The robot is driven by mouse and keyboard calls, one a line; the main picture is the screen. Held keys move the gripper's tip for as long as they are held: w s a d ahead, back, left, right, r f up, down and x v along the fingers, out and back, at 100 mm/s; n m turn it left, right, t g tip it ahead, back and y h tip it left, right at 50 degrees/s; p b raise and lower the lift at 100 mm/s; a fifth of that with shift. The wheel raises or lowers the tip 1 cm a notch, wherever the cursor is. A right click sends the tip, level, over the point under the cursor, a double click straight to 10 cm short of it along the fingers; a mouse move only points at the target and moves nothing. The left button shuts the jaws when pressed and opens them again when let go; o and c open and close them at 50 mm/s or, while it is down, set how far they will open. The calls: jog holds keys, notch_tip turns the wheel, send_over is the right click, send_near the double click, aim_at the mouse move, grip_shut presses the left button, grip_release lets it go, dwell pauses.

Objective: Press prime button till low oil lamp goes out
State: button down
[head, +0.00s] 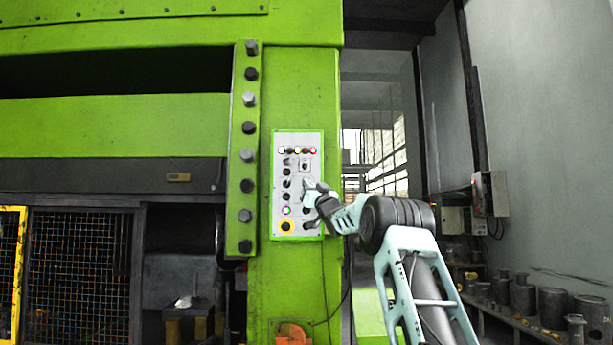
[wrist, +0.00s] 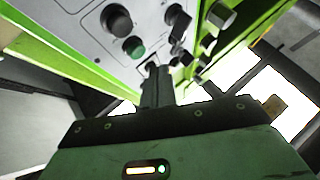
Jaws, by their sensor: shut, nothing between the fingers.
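The grey control panel (head: 293,165) is on the green press column. Dark knobs and buttons run below. The labels are too small to tell which is the prime button. My gripper (head: 309,190) is shut and empty at the panel's right half, hiding some controls. In the wrist view my shut fingers (wrist: 153,72) point at the panel (wrist: 85,30), close to its face; I cannot tell whether they touch a control.
A bolted green strip (head: 242,150) stands left of the panel. Wall boxes (head: 490,193) and a shelf of metal parts (head: 525,295) are at right.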

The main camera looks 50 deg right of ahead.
jog(key=shift+w+d+p, duration=0.4)
jog(key=shift+w+d, duration=0.05)
jog(key=shift+d, duration=0.05)
jog(key=shift+d, duration=0.1)
dwell(1.7)
jog(key=shift+w+d, duration=0.2)
jog(key=shift+w, duration=0.05)
jog(key=shift+w+d, duration=0.3)
dwell(0.8)
jog(key=shift+s+a, duration=0.1)
dwell(0.3)
jog(key=shift+s+a+b, duration=0.45)
jog(key=shift+a+b, duration=0.05)
jog(key=shift+b, duration=0.6)
